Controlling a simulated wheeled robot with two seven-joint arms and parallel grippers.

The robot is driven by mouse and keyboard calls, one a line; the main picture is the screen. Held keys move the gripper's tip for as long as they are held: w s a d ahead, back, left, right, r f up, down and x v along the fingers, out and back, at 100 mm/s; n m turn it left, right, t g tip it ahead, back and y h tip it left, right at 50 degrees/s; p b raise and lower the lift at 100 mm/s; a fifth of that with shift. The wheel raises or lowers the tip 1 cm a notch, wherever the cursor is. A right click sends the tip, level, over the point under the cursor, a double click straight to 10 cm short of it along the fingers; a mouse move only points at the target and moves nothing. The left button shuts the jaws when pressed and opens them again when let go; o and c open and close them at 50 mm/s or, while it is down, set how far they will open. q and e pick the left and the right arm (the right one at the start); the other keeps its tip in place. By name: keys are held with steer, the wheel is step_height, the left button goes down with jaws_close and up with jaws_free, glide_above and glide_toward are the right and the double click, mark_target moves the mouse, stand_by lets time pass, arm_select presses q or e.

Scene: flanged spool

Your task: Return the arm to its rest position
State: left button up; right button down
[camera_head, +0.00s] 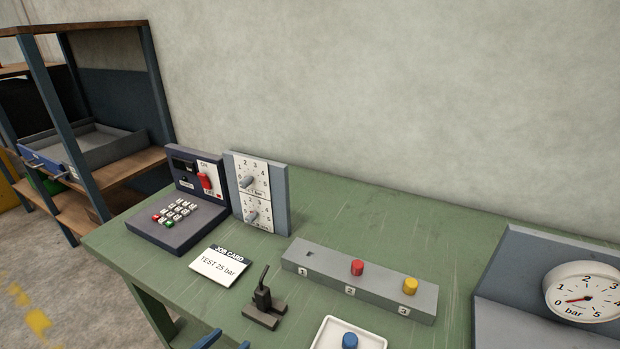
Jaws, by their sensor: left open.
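Only the tips of my left gripper (225,343) show, as two blue fingers at the bottom edge of the head view. The fingers are apart, with nothing visible between them. They are over the front of the green table (400,215), left of a white tray (318,345) that holds a blue capped piece (349,341). The rest of my left arm is out of frame. My right gripper is not in view.
A black lever on a base (263,305) stands close beyond the gripper. A grey block (325,272) has a red piece (357,267) at 2, a yellow piece (410,286) at 3. A job card (220,265), keypad console (175,222), dial panel (278,200) and gauge (585,292) stand around.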

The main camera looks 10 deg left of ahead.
arm_select(q)
steer(key=s+d+f+n+g+y, duration=0.1)
steer(key=s+d+f+g+y, duration=0.1)
steer(key=s+f+g, duration=0.85)
steer(key=s+f, duration=0.3)
steer(key=f, duration=0.6)
steer(key=s+f, duration=0.2)
steer(key=f, duration=0.7)
steer(key=s+a+f, duration=0.2)
steer(key=s+f, duration=0.6)
steer(key=s, duration=0.3)
steer(key=shift+s, duration=0.25)
